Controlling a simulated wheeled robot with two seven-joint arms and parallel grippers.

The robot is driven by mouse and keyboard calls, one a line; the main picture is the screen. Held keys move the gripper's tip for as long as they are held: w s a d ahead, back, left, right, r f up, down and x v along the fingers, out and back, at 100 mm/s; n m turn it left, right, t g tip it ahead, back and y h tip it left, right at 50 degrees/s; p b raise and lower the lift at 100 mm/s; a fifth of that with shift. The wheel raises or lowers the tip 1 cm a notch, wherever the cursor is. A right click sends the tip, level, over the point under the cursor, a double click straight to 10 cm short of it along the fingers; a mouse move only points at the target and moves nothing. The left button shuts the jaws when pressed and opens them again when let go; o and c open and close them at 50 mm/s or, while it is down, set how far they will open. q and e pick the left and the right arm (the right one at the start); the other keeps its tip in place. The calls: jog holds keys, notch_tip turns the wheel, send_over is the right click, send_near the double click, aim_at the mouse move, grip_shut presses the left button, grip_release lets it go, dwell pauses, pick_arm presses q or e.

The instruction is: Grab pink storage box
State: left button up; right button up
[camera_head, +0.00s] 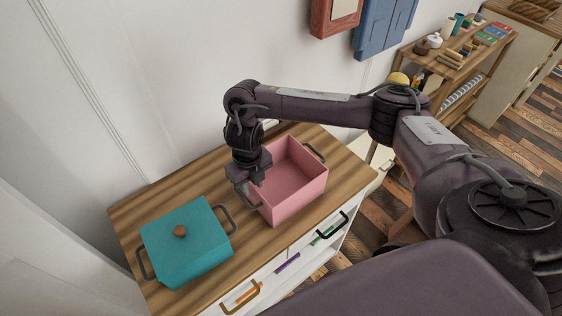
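The pink storage box (298,196) stands upright and open-topped on the wooden cabinet top (180,182). It looks empty inside and has dark handles at its ends. My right gripper (247,190) points down at the box's left end, by the left handle and rim. Its fingers are small and partly hidden by the gripper body, so I cannot tell whether they are open or closed on the handle. My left gripper is not in view.
A teal lidded box (190,245) with a brown knob stands left of the pink box. White drawers (275,272) with handles are below the top. A wooden shelf (470,62) holding small items stands at the upper right. A white wall is close behind.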

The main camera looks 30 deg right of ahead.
notch_tip(320, 180, down, 3)
jog(key=shift+r, duration=0.1)
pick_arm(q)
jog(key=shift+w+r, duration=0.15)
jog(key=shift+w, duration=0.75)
pick_arm(e)
grip_shut()
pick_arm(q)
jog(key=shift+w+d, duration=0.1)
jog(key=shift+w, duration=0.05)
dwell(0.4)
